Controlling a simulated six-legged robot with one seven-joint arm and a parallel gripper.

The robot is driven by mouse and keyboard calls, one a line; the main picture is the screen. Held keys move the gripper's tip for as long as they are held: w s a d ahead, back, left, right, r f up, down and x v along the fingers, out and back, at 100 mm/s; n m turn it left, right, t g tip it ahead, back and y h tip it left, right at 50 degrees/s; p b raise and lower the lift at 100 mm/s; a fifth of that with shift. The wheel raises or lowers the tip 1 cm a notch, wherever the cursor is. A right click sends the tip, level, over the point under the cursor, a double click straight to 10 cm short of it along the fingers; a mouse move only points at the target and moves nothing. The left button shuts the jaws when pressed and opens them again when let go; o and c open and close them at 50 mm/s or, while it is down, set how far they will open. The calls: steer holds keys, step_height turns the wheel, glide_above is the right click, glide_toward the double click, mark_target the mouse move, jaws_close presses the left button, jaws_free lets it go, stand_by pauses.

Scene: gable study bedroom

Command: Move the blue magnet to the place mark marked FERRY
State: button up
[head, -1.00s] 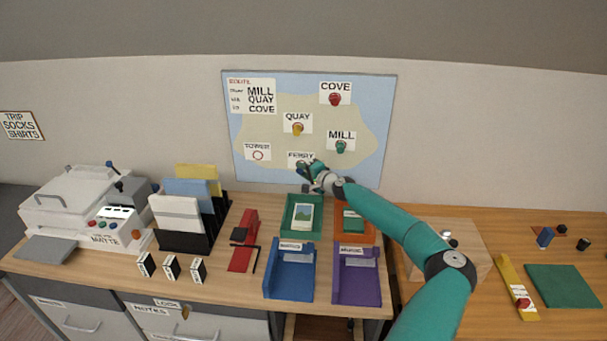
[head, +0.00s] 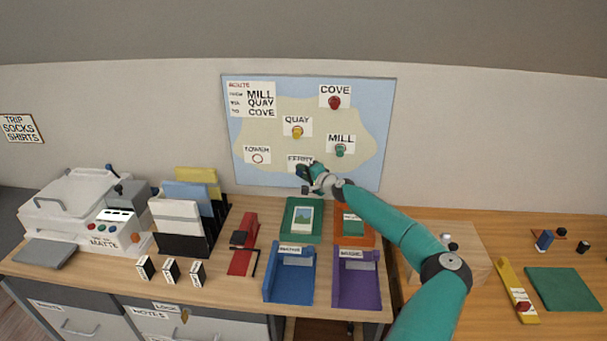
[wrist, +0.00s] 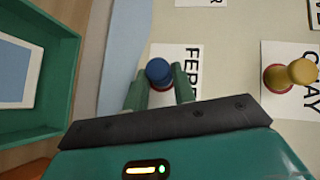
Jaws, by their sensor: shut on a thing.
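The blue magnet (wrist: 158,72) is between my gripper's two green fingers in the wrist view, at the FERRY card. My gripper (wrist: 160,88) is shut on it. A bit of the red ring of the FERRY place mark (wrist: 162,98) shows beneath the magnet; whether the magnet touches the board cannot be told. In the head view, my gripper (head: 308,174) is at the FERRY card (head: 299,158) near the bottom of the map board (head: 312,90), and it hides most of the magnet.
A yellow magnet (head: 297,132) is on QUAY, a green magnet (head: 340,150) on MILL and a red magnet (head: 335,102) on COVE. The TOWER mark (head: 258,158) is bare. Below the board stand a green tray (head: 287,222) and an orange tray (head: 369,238).

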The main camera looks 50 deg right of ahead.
stand_by(0.3)
steer(key=o, duration=0.8)
steer(key=shift+o, duration=0.2)
steer(key=s+a, duration=0.4)
steer(key=a, duration=0.1)
steer(key=shift+s+a, duration=0.2)
steer(key=shift+a, duration=0.05)
stand_by(0.8)
